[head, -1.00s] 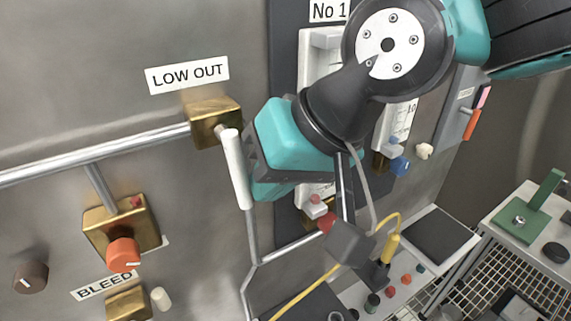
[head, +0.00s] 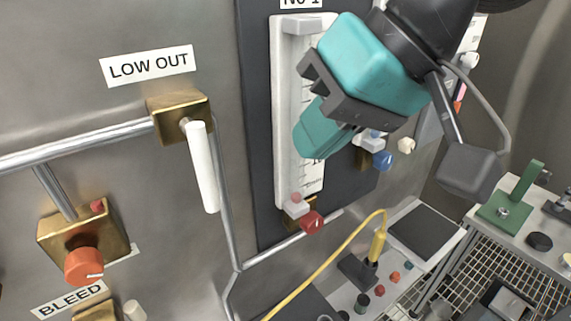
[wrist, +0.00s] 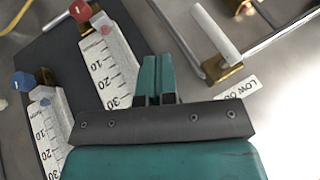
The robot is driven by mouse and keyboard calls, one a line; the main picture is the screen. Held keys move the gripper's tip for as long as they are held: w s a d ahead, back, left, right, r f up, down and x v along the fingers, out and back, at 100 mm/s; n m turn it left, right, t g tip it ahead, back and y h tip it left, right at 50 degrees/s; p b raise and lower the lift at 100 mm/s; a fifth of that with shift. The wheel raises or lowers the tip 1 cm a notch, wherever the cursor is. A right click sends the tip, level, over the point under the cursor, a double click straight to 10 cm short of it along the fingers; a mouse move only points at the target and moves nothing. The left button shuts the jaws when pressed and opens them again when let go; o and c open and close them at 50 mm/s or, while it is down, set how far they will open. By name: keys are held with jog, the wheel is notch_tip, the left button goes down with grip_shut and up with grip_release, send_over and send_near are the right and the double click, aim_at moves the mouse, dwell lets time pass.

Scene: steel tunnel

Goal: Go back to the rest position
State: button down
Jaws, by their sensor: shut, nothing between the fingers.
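My gripper (head: 308,148) is in front of the flowmeter panel, its teal fingers together and empty. In the wrist view the fingers (wrist: 155,60) point up the picture and touch nothing that I can see. The white lever handle (head: 203,168) of the LOW OUT valve hangs down from its brass body (head: 180,115), left of my gripper and apart from it. The handle also shows in the wrist view (wrist: 216,36), right of the fingers. My gripper hides part of the No 1 flowmeter (head: 285,120).
A red-orange knob (head: 84,266) sits on a brass valve at lower left, above the BLEED label (head: 68,298). A yellow cable (head: 330,262) runs over the bench. A green stand (head: 508,208) is on the right.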

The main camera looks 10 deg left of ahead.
jog(key=s+d+f+h+b, duration=0.1)
jog(key=s+d+f, duration=0.1)
jog(key=d+f, duration=0.5)
jog(key=s+d+f+m+h+b, duration=0.1)
jog(key=s+d+f+h+b, duration=0.1)
jog(key=d+f, duration=0.5)
jog(key=d, duration=0.5)
jog(key=shift+s+m, duration=0.3)
